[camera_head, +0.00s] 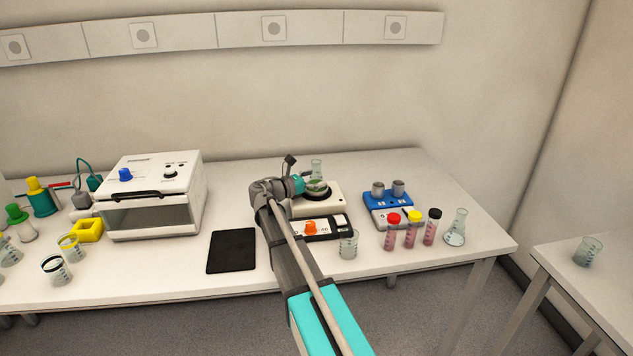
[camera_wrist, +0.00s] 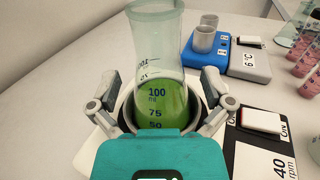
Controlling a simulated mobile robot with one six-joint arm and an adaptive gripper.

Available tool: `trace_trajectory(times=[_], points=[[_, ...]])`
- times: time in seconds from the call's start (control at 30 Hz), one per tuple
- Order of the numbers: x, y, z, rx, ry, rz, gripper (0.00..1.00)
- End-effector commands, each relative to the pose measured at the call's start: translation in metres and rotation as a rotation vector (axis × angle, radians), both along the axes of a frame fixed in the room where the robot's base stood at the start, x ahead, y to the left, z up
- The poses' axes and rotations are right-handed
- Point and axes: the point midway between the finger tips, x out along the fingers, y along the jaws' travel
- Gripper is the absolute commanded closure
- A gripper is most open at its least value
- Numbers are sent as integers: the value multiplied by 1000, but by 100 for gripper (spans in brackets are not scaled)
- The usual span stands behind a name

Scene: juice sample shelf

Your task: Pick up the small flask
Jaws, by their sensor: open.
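The small flask (camera_wrist: 162,75) is clear glass with volume marks and green liquid in its lower part. In the head view it stands upright on the round plate of a white device, its neck (camera_head: 317,169) showing just past my gripper. My gripper (camera_wrist: 160,100) is open, with one finger on each side of the flask's lower body. I cannot tell whether either finger touches the glass. In the head view my gripper (camera_head: 300,185) reaches in from the left of the flask and hides part of it.
The white stirring device (camera_head: 330,196) carries the flask. A blue device (camera_head: 388,203) with two grey cups stands to the right. Capped tubes (camera_head: 410,230), another flask (camera_head: 457,228) and a beaker (camera_head: 348,244) stand near the front. A white oven (camera_head: 150,195) and black mat (camera_head: 231,251) are left.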

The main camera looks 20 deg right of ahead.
Motion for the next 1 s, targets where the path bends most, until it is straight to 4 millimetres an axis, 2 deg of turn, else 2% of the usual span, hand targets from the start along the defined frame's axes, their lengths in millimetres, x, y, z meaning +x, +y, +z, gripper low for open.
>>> trace_trajectory(times=[0.13, 0.6, 1.0], points=[[0, -1, 0, 0, 0, -1, 0], [0, -1, 0, 0, 0, -1, 87], [0, 0, 3, -1, 0, 0, 89]])
